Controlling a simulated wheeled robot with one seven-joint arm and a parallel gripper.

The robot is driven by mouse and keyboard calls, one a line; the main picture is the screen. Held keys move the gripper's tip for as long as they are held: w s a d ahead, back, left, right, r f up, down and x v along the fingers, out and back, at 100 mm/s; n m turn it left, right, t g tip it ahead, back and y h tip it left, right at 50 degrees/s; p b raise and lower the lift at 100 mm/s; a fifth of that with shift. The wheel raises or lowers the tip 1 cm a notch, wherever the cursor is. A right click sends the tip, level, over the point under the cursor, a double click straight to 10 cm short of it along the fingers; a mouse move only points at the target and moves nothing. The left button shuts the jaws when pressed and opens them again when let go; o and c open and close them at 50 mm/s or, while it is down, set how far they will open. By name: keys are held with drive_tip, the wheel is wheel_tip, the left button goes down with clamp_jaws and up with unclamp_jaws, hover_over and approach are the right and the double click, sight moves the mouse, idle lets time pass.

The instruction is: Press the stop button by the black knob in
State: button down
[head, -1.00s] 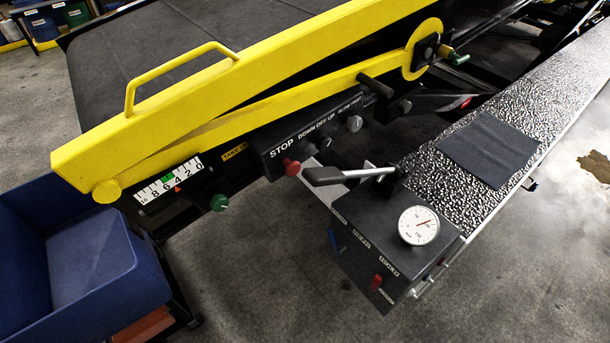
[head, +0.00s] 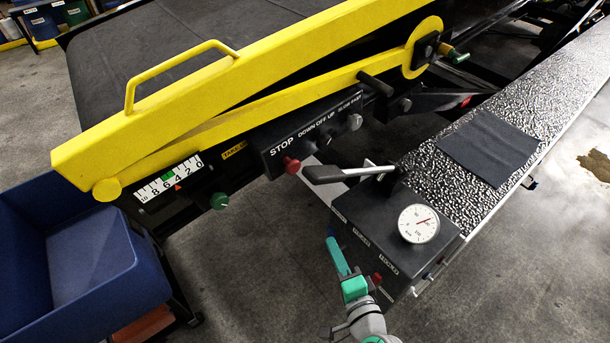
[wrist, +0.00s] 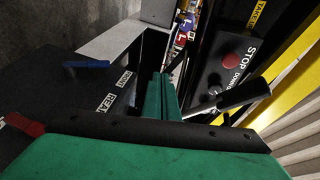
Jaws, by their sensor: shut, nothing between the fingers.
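The red stop button (head: 292,165) sits under the word STOP on the black control panel (head: 270,153), on the side of the yellow-railed belt. A dark knob (head: 325,143) is beside it under DOWN OFF UP. In the wrist view the red button (wrist: 230,61) shows at upper right, beside the STOP lettering. My gripper (head: 332,240) is shut and empty, its teal fingers pointing up, in front of the black gauge box. It is below and right of the button, clearly apart from it. In the wrist view the fingers (wrist: 160,92) are together.
A black-handled lever (head: 335,173) stands between my gripper and the panel. The gauge box (head: 375,235) carries a round dial (head: 419,223) and a red lever (head: 376,278). A green knob (head: 219,201) and a blue bin (head: 100,250) are at left. Open floor lies between.

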sight(296, 167)
wheel_tip(296, 167, up, 14)
drive_tip(key=d+n+g+y, duration=0.1)
drive_tip(key=n+y, duration=0.1)
drive_tip(key=y, duration=0.4)
drive_tip(key=shift+w+d+r+n+y, duration=0.2)
drive_tip(key=shift+d+n+y, duration=0.1)
drive_tip(key=shift+n, duration=0.1)
drive_tip(key=shift+a, duration=0.1)
drive_tip(key=x, duration=1.4)
drive_tip(key=shift+f, duration=0.1)
drive_tip(key=shift+x, duration=0.85)
drive_tip(key=shift+w, duration=0.1)
